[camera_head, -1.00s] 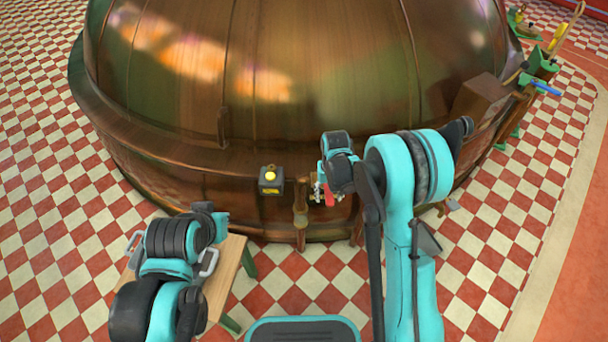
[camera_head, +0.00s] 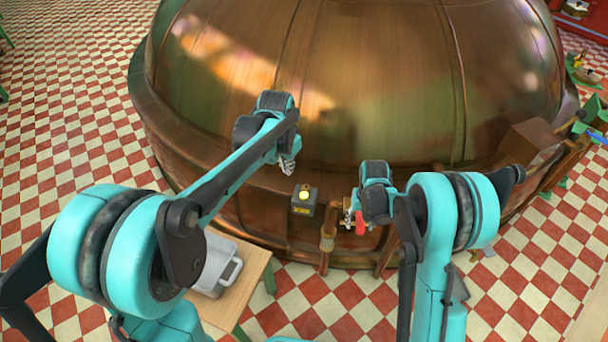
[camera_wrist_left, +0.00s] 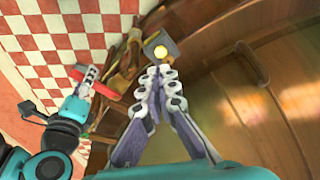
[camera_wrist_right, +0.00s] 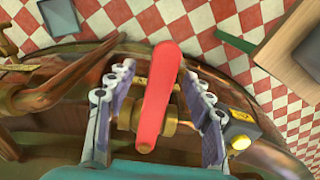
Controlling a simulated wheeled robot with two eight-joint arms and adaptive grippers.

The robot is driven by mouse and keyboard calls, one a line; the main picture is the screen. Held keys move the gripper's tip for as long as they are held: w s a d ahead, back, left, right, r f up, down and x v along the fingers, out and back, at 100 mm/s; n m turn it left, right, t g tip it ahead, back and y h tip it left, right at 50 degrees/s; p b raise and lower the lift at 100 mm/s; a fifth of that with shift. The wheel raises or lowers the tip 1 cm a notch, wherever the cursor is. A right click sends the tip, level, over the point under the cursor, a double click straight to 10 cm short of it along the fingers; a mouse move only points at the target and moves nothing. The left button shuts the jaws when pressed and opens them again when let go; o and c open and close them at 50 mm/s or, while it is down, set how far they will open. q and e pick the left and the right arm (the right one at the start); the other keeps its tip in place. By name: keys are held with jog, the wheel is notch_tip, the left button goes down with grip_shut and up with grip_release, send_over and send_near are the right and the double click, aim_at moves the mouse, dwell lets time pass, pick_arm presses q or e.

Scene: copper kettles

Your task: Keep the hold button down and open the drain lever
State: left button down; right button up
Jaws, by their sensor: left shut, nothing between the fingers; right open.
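The hold button (camera_head: 304,196) is a yellow dome on a dark box at the front of the copper kettle. It also shows in the left wrist view (camera_wrist_left: 160,52), just beyond the fingertips of my left gripper (camera_wrist_left: 163,72). That gripper is shut and empty, and in the head view (camera_head: 287,166) it hangs up and left of the box, apart from the button. The drain lever (camera_head: 361,222) is a red handle on a brass valve. In the right wrist view the lever (camera_wrist_right: 162,95) stands between the spread fingers of my right gripper (camera_wrist_right: 157,78), which is open around it.
The copper kettle (camera_head: 350,100) fills the back. A copper pipe (camera_head: 327,240) runs down between button box and valve. A small wooden table (camera_head: 255,268) with a grey metal container (camera_head: 215,265) stands at front left. Chequered floor (camera_head: 70,140) is clear at the left.

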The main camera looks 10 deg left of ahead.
pick_arm(q)
jog(key=w+d+f+m+g, duration=0.1)
jog(key=w+d+f+m, duration=0.1)
jog(key=w+f, duration=0.45)
jog(key=m+g, duration=0.1)
jog(key=g, duration=0.1)
send_over(304, 195)
notch_tip(304, 195, down, 7)
jog(key=shift+w+f, duration=0.1)
jog(key=shift+f, duration=3.5)
jog(key=shift+f, duration=0.15)
